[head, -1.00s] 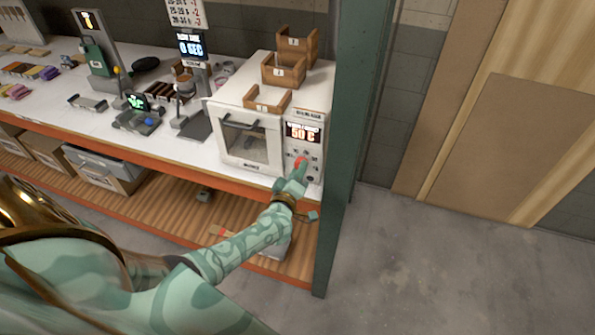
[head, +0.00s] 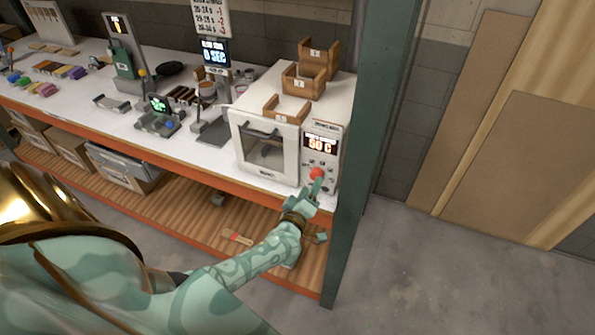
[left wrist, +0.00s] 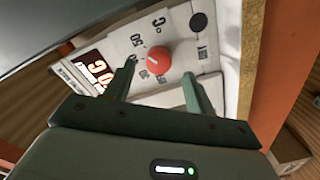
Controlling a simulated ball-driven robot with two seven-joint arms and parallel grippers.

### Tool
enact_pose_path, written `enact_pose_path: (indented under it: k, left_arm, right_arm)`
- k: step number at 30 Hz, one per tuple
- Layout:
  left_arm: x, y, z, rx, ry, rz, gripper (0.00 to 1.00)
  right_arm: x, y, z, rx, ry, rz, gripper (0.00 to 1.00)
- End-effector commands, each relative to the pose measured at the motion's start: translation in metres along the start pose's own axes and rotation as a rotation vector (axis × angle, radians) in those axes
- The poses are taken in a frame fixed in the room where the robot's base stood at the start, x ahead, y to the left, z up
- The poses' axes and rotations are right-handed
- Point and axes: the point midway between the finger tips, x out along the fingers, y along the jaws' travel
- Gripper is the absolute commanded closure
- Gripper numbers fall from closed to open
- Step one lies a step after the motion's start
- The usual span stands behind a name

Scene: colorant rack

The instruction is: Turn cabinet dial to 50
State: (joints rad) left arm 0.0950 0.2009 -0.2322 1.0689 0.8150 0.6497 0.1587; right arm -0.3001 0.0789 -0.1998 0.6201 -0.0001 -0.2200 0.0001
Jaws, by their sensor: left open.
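The white cabinet (head: 267,146) stands at the right end of the workbench, with a window door and a control panel (head: 333,160) to its right. Its display (head: 319,144) reads 50 C. The round red dial (head: 317,173) is below the display. In the left wrist view the dial (left wrist: 159,57) has a small white mark, with printed numbers around it, one of them 50. My left gripper (head: 315,187) is just in front of the dial. In the left wrist view its two fingers (left wrist: 160,72) are open and apart, with the dial beyond the gap, apparently not gripped. My right gripper is not in view.
Wooden trays (head: 287,109) sit on the cabinet. A green post (head: 372,150) rises close to its right. A scale (head: 160,118) and other tools stand on the bench (head: 205,165) to the left. A lower shelf (head: 190,215) runs below. The floor at right is clear.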

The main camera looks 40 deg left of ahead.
Motion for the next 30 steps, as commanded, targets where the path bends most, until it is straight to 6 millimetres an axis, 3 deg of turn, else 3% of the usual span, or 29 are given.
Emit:
enact_pose_path:
  k: [9,15,20,30]
  left_arm:
    - [-0.087,0.000,0.000,0.000,-0.002,-0.003,0.45]
    - [-0.122,-0.001,0.001,0.001,-0.002,-0.002,0.45]
    - [-0.132,-0.001,0.000,0.001,-0.001,-0.002,0.45]
    - [-0.133,0.000,0.001,0.001,-0.001,-0.001,0.45]
  right_arm:
    - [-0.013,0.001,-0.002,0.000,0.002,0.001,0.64]
    - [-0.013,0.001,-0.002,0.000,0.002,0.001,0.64]
    - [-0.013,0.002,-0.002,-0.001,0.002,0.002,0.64]
    - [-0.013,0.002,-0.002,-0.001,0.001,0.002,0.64]
